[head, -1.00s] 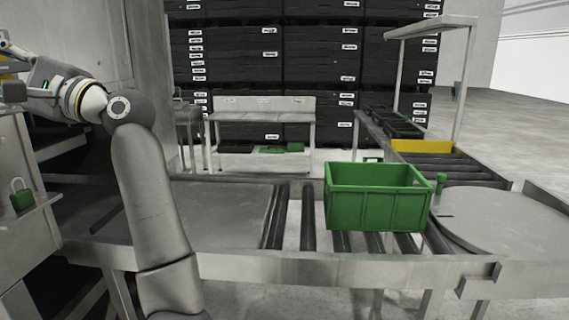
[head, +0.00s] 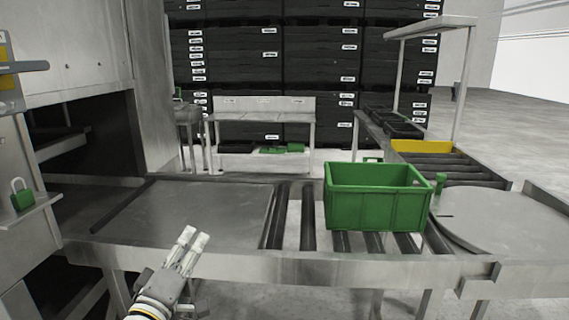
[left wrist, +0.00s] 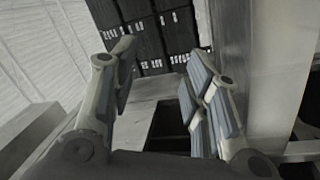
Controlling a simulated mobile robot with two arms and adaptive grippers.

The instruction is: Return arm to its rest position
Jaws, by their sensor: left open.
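My left gripper (head: 192,243) shows at the lower left of the head view, in front of the metal conveyor table's front rail. It points up and away from me. In the left wrist view the two fingers (left wrist: 161,85) stand apart with nothing between them, so it is open and empty. My right gripper is in neither view.
A green crate (head: 377,203) sits on the rollers right of the gripper. A flat metal plate (head: 190,215) lies beyond the gripper. The washer housing (head: 75,50) and a shelf with a green padlock (head: 22,195) stand at the left. A round turntable (head: 505,220) is at the right.

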